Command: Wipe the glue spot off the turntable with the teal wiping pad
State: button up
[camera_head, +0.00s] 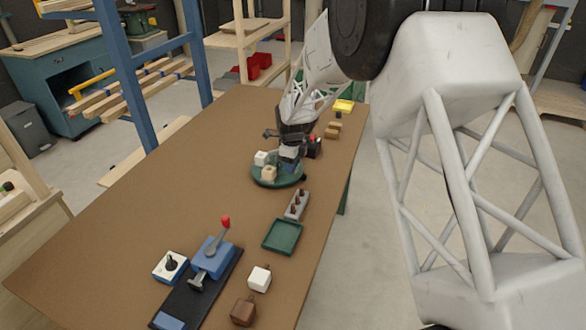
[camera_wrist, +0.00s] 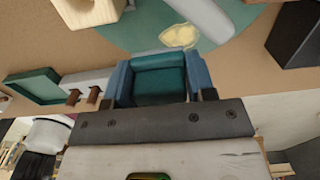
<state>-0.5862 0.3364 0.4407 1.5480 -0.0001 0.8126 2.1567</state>
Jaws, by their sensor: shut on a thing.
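The round green turntable (camera_head: 264,182) stands on the brown table, and its green top also fills the upper part of the wrist view (camera_wrist: 130,33). A pale yellow glue spot (camera_wrist: 180,36) lies on it, just beyond the far edge of the teal wiping pad (camera_wrist: 160,80). My gripper (camera_wrist: 160,84) is shut on the pad, with a blue finger at each side. In the head view my gripper (camera_head: 290,158) is low over the right part of the turntable. I cannot tell whether the pad touches the surface. The glue spot is hidden in the head view.
A white block (camera_head: 261,158) and a beige block (camera_head: 269,173) stand on the turntable, left of my gripper. A dark block (camera_head: 315,148) is close on its right. A grey pegged holder (camera_head: 297,204) and green tray (camera_head: 282,237) are nearer. The table's left side is clear.

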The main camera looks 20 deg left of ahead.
jog(key=shift+r, duration=2.6)
jog(key=w, duration=0.4)
jog(key=shift+w+d+f, duration=0.1)
jog(key=shift+w+f, duration=0.1)
jog(key=shift+w, duration=0.05)
jog(key=shift+f, duration=0.1)
